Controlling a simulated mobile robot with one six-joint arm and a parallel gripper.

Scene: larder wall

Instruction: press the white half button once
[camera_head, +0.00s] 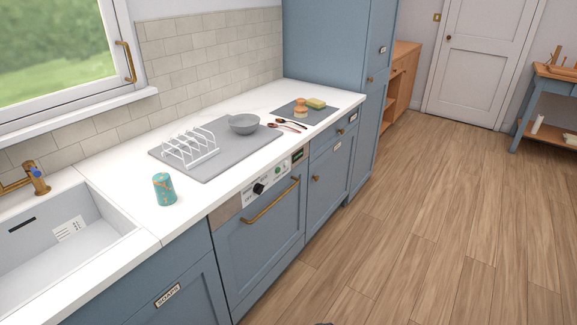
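A blue built-in appliance front (261,240), with a brass bar handle (271,201), sits under the white worktop. Its narrow control panel (246,199) runs along the top edge of the front. The panel carries a black knob (259,188), a small green spot (278,171) and a dark display (297,155). Small pale marks show around the knob, too small for me to tell which is the white half button. My gripper is not in view.
On the worktop (222,189) stand a teal patterned tin (164,189), a white rack (190,147) and a grey bowl (244,124). Spoons (289,125), a brush (300,107) and a sponge (316,103) lie farther back. The wooden floor (420,210) in front is clear.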

